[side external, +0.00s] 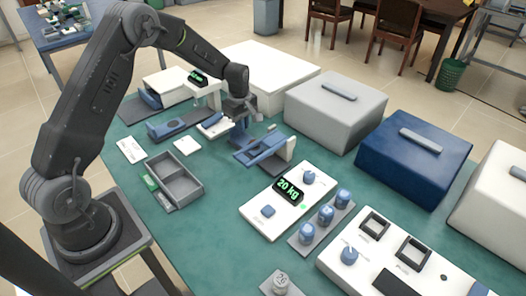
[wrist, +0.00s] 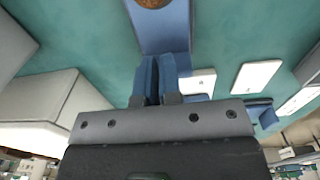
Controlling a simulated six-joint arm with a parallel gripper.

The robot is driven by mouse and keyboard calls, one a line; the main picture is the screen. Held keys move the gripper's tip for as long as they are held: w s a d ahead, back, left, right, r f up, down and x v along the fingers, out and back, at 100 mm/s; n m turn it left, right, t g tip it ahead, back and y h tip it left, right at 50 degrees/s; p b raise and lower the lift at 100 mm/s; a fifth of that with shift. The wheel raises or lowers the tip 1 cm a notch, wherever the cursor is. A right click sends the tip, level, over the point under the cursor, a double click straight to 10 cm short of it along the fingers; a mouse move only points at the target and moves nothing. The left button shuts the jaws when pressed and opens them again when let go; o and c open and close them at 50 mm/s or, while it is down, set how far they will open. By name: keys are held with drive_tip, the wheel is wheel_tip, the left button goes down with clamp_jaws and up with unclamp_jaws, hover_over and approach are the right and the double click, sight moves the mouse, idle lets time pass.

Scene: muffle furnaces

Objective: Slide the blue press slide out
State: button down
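The blue press slide (side external: 258,151) shows in the side view as a flat blue piece at a small press with a pale upright (side external: 288,150). In the wrist view a flat blue strip (wrist: 166,30), which looks like the slide, runs up from the fingertips, with a brown round patch (wrist: 153,3) at the top edge. My gripper (side external: 240,140) points down just left of the slide. In the wrist view its two blue fingers (wrist: 158,75) are close together with a narrow dark gap. Whether they grip or touch the slide is hidden.
Large grey (side external: 335,108) and blue (side external: 412,160) boxes stand behind. Some green tabletop is clear.

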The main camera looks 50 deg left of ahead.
sight(242, 139)
drive_tip(key=f, duration=0.3)
drive_tip(key=shift+s+a+f, duration=0.2)
drive_tip(key=shift+s, duration=0.15)
drive_tip(key=shift+d, duration=0.4)
drive_tip(key=shift+w+a+r, duration=0.1)
drive_tip(key=shift+a+r, duration=0.05)
drive_tip(key=shift+r, duration=1.65)
drive_tip(key=shift+w+a+r, duration=0.1)
drive_tip(key=shift+r, duration=1.7)
